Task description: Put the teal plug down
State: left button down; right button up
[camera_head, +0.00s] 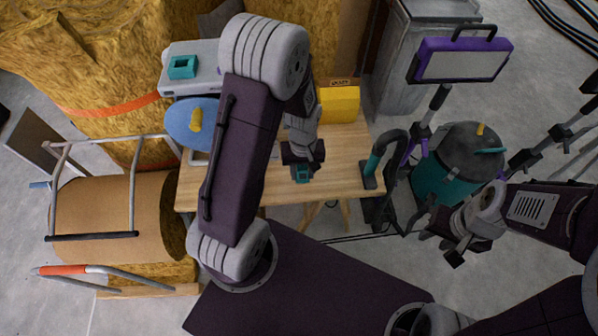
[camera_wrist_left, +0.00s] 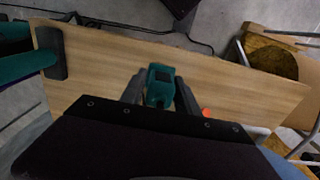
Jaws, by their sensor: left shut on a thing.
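The teal plug (camera_head: 302,174) is between the fingers of my left gripper (camera_head: 303,160), over the front part of the wooden table (camera_head: 345,150). In the left wrist view the plug (camera_wrist_left: 160,87) sits between the two dark fingers of the left gripper (camera_wrist_left: 160,92), which are shut on it, with the tabletop (camera_wrist_left: 215,78) behind it. I cannot tell whether the plug touches the table. My right gripper (camera_head: 441,249) is empty, with its fingers apart, off the table at the right.
A grey box with a teal square (camera_head: 183,67), a blue disc with a yellow handle (camera_head: 180,125) and a yellow box (camera_head: 340,104) are at the back. A teal-handled tool (camera_head: 372,167) stands at the table's right end. A vacuum (camera_head: 450,178) and purple lamp (camera_head: 460,60) stand beyond.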

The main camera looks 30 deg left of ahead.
pick_arm(q)
jog(key=a+f, duration=0.1)
jog(key=w+a+f, duration=0.1)
jog(key=a, duration=0.1)
notch_tip(320, 180, down, 4)
jog(key=shift+r+b, duration=0.1)
jog(key=shift+b, duration=0.9)
jog(key=c, duration=0.9)
grip_release()
jog(key=shift+f, duration=0.2)
